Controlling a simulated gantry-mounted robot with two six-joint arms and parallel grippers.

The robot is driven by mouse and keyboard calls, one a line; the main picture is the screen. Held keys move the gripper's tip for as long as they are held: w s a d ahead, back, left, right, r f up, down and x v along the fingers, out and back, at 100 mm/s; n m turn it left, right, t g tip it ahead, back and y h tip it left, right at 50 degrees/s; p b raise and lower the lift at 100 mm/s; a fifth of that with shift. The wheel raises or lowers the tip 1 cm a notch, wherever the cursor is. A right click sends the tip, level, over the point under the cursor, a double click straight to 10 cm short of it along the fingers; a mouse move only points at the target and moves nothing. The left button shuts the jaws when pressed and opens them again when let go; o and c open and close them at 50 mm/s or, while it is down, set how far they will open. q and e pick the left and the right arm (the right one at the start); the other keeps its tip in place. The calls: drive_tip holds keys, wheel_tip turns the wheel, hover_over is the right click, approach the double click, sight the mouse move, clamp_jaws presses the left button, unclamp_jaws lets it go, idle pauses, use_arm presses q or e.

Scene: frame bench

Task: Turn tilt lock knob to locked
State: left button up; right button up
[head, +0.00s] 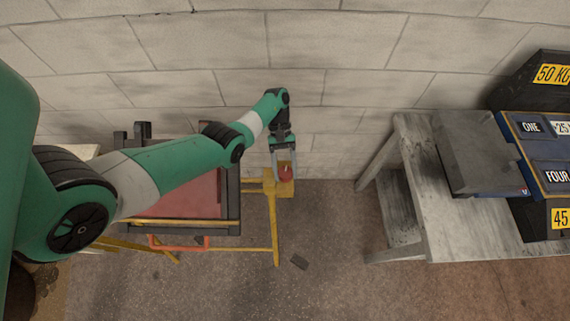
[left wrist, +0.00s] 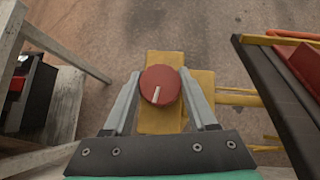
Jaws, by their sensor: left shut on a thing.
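The tilt lock knob (head: 286,174) is a round red knob on a yellow bracket (head: 269,187) at the right side of the yellow frame. In the left wrist view the knob (left wrist: 160,85) shows a white pointer line, which points toward the gripper's base and slightly left. My left gripper (head: 285,174) reaches it from above, and its fingers stand on either side of the knob, shut on it. The left wrist view also shows these two fingers (left wrist: 160,90). I see no lock markings that I can read. My right gripper is not in view.
A yellow frame (head: 274,230) carries a dark-edged tray with a red surface (head: 180,195), partly under my arm. An orange handle (head: 180,243) is at its front. A grey wooden table (head: 470,220) with dark labelled boxes (head: 545,150) stands right.

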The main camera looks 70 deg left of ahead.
use_arm(q)
drive_tip(key=m+g+b, duration=0.2)
drive_tip(key=m, duration=0.1)
drive_tip(key=shift+f+y, duration=0.15)
drive_tip(key=shift+y, duration=0.25)
drive_tip(key=shift+m+g+b, duration=0.3)
drive_tip(key=shift+m+g, duration=0.1)
drive_tip(key=shift+m, duration=0.2)
drive_tip(key=o, duration=1.4)
drive_tip(key=shift+c, duration=0.2)
drive_tip(key=shift+r, duration=0.2)
